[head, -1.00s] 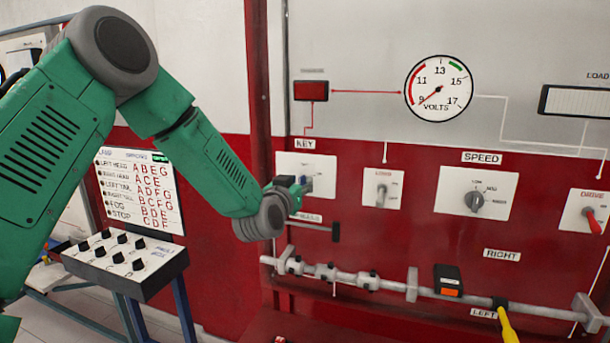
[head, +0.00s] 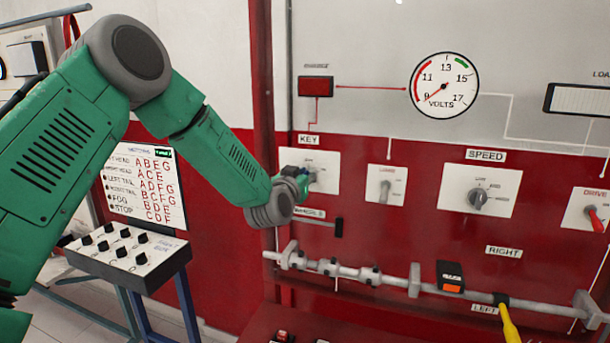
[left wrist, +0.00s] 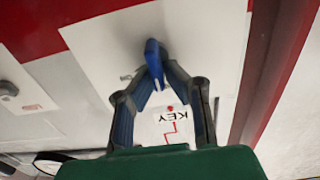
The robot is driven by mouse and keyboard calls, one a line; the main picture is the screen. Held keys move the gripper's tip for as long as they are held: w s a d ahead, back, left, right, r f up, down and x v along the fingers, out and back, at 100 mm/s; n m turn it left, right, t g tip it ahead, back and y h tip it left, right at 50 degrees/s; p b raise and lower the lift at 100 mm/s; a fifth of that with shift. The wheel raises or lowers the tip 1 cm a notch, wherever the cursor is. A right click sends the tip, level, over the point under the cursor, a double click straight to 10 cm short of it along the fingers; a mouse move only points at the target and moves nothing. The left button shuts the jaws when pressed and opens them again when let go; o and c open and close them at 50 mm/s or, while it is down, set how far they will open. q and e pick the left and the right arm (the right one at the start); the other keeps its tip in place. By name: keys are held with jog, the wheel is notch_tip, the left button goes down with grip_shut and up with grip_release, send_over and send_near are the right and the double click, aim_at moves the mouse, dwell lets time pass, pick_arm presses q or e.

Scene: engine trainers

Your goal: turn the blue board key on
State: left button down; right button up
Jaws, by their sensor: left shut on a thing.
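The blue key (left wrist: 153,60) stands out from a white plate in the left wrist view. The plate (head: 327,160) is labelled KEY and is on the red part of the board in the head view. My left gripper (left wrist: 158,72) is shut on the blue key, with its fingertips at the key's two sides. In the head view my left gripper (head: 303,178) is at the plate's lower left and mostly hides the key. An "ON" mark shows beside the key in the left wrist view. My right gripper is not in view.
A voltmeter (head: 444,85) has its needle near 9. A small switch plate (head: 386,186), a speed dial (head: 478,198) and a red drive lever (head: 594,216) are to the right. A grey rail (head: 400,285) runs below. A switch box (head: 128,253) stands left.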

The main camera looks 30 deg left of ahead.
pick_arm(q)
jog(key=shift+f, duration=0.15)
jog(key=shift+d+m, duration=0.15)
jog(key=shift+m, duration=0.55)
jog(key=m+b, duration=0.1)
jog(key=m, duration=0.2)
jog(key=m+b, duration=0.1)
jog(key=m, duration=0.3)
jog(key=d+f+m+b, duration=0.1)
jog(key=m, duration=0.2)
jog(key=shift+w+d+f+b, duration=0.1)
jog(key=shift+b, duration=0.3)
jog(key=shift+m, duration=0.3)
jog(key=c, duration=1.7)
grip_release()
